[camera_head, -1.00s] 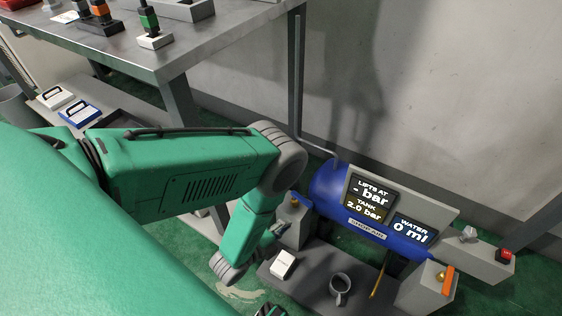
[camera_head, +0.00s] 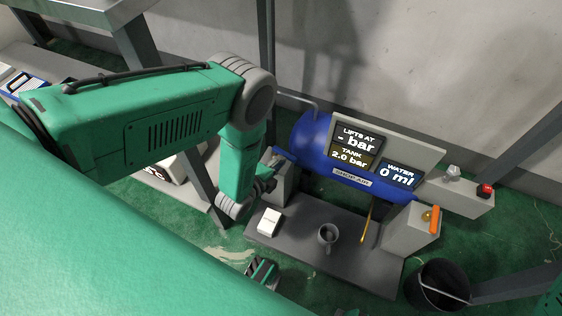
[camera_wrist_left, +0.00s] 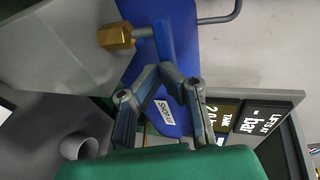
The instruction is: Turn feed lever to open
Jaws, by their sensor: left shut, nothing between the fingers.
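An orange lever (camera_head: 434,219) with a brass fitting stands on the grey block right of the blue tank (camera_head: 350,182). A second brass fitting (camera_wrist_left: 117,37) shows in the left wrist view, on the grey block (camera_head: 284,182) at the tank's left end. I cannot tell which one is the feed lever. My left gripper (camera_head: 268,184) is beside that left block, partly hidden by its own wrist. In the left wrist view its fingers (camera_wrist_left: 160,73) are shut and empty, in front of the tank and apart from the brass fitting. Part of what looks like my right gripper (camera_head: 263,270) shows low down.
A grey base plate (camera_head: 310,262) bears a white box (camera_head: 269,222) and a grey mug (camera_head: 327,236). A thin yellow rod (camera_head: 366,222) hangs below the tank. A red knob (camera_head: 486,190) sits far right, and a dark bucket (camera_head: 437,288) stands on the floor. The panel reads tank 2.0 bar, water 0 ml.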

